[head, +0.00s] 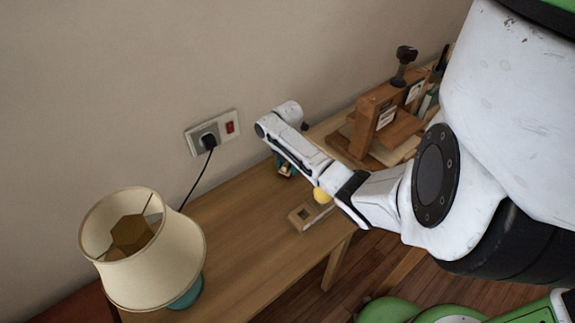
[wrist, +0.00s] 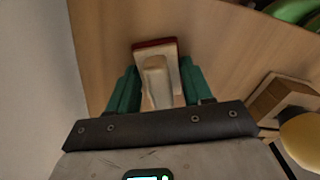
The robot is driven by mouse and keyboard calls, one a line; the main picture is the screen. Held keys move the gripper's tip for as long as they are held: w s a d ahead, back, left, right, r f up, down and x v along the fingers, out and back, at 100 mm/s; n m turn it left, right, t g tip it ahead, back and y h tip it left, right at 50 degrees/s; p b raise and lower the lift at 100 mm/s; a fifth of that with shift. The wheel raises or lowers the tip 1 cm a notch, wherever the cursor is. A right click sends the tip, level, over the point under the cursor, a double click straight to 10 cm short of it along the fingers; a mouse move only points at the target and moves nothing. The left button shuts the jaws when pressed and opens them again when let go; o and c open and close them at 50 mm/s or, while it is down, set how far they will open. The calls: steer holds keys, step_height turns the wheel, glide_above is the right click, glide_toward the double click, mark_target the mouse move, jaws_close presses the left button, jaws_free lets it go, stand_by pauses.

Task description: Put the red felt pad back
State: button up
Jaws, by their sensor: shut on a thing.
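The red felt pad (wrist: 154,43) shows in the wrist view as a thin red edge along the far side of a pale block with a cream handle (wrist: 155,80). My gripper (wrist: 160,85) has teal fingers on both sides of this handle and is shut on it. The pad is over or on the wooden table; I cannot tell whether it touches the top. In the head view my gripper (head: 287,168) is low over the table near the wall, and my arm hides most of it and the pad.
A small wooden block with a recess (head: 308,214) and a yellow ball (head: 321,196) are in front of my gripper. A wooden press (head: 375,115) stands at the back right. A lamp (head: 145,255) stands at left; a socket (head: 213,133) is on the wall. The table (head: 235,225) between is clear.

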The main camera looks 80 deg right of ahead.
steer(key=o, duration=1)
steer(key=shift+f, duration=0.1)
